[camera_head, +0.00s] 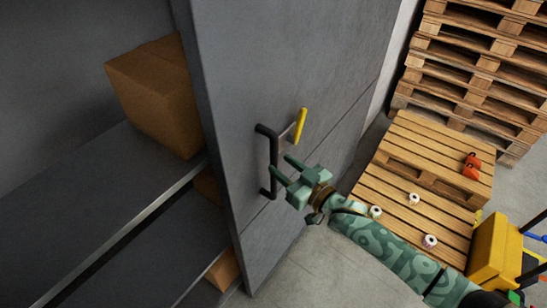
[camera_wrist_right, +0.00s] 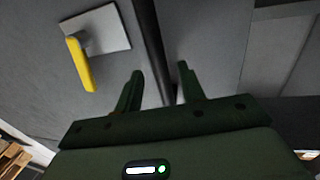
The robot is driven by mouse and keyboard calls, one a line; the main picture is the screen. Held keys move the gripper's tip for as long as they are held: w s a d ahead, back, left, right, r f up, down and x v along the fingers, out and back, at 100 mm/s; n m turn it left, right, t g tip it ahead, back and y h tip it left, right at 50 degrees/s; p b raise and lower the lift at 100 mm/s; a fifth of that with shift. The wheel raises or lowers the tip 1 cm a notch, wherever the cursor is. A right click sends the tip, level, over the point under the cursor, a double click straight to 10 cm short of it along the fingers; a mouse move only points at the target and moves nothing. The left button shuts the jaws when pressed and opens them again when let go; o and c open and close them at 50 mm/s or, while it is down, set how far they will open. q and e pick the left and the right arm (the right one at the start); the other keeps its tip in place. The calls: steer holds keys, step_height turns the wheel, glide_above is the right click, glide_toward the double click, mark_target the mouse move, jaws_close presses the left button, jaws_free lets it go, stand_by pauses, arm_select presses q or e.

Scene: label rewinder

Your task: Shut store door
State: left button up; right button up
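The store door (camera_head: 290,60) is a tall grey panel standing open, with shelves showing to its left. A black bar handle (camera_head: 273,150) is on its face. Beside the handle is a yellow lever (camera_head: 300,126) on a pale plate; the lever also shows in the right wrist view (camera_wrist_right: 80,65). My right gripper (camera_head: 281,163) is open at the handle. In the right wrist view the black bar (camera_wrist_right: 150,40) runs between its two separated fingers (camera_wrist_right: 160,72); whether either finger touches the bar I cannot tell. My left gripper is not in view.
A cardboard box (camera_head: 155,95) sits on the grey upper shelf (camera_head: 80,200), with more cardboard below. At right, a pallet (camera_head: 400,215) holds white rolls and red items near a pallet stack (camera_head: 480,60). A yellow object (camera_head: 495,250) stands lower right. Floor (camera_head: 320,270) below the door is bare.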

mark_target(277, 161)
steer(key=x, duration=0.3)
steer(key=shift+w+a, duration=0.4)
steer(key=shift+w, duration=0.15)
steer(key=shift+s+a, duration=0.1)
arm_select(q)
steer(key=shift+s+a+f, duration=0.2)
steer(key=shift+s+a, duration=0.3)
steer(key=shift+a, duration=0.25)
arm_select(e)
jaws_close()
